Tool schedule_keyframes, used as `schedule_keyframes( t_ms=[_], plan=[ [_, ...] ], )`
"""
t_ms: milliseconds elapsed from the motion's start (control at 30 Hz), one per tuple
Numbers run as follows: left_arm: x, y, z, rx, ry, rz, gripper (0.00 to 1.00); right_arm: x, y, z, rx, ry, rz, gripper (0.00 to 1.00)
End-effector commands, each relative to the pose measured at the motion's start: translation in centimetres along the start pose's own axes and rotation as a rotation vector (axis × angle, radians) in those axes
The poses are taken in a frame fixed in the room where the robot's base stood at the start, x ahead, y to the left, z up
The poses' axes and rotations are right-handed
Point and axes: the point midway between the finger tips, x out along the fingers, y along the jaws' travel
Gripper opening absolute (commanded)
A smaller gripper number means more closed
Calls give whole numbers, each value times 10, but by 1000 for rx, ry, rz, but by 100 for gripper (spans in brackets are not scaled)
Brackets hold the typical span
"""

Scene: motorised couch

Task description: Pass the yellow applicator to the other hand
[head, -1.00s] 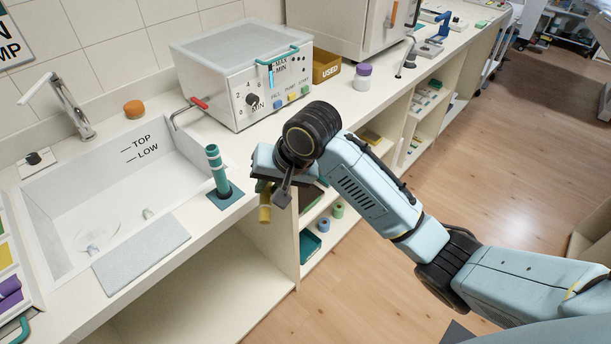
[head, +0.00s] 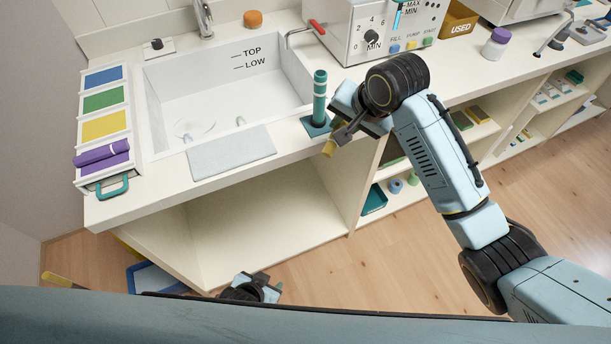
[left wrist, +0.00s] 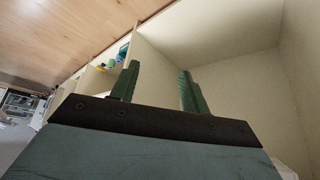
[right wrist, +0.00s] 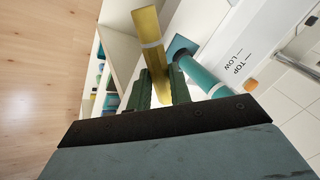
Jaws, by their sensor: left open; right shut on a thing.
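The yellow applicator (right wrist: 147,25), a tube with a pale band, is held between the green fingers of my right gripper (right wrist: 162,78) in the right wrist view. In the head view only a short yellow end of the applicator (head: 329,148) shows below my right gripper (head: 346,128), by the counter's front edge; the rest is hidden by the gripper. My left gripper (head: 268,287) is low at the bottom of the head view, in front of the open cabinet and well apart from the applicator. In the left wrist view its fingers (left wrist: 158,72) are spread and empty.
A teal applicator (head: 320,95) stands upright in a holder close beside my right gripper. The sink (head: 165,110) and a colour-coded rack (head: 81,128) with a purple roll are to the left. The counter edge and open shelves (head: 400,176) are nearby.

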Motion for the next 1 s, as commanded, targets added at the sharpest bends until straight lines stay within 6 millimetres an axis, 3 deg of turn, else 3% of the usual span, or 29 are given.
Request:
schedule_keyframes(
  t_ms=[33, 200, 367, 500, 733, 867, 1000],
  plan=[
    [-10, 6, -30, 8, 51, 4, 46, 0, 0, 0, 0, 0, 0, 0],
    [-51, 23, -114, 25, 199, 15, 46, 0, 0, 0, 0, 0, 0, 0],
    [-106, 37, -184, 27, 338, 24, 46, 0, 0, 0, 0, 0, 0, 0],
    [-161, 45, -234, 17, 454, 32, 46, 0, 0, 0, 0, 0, 0, 0],
    [-233, 50, -279, -10, 589, 42, 46, 0, 0, 0, 0, 0, 0, 0],
    [-252, 50, -289, -20, 623, 45, 46, 0, 0, 0, 0, 0, 0, 0],
    [-253, 50, -295, -23, 633, 46, 46, 0, 0, 0, 0, 0, 0, 0]
  ],
)
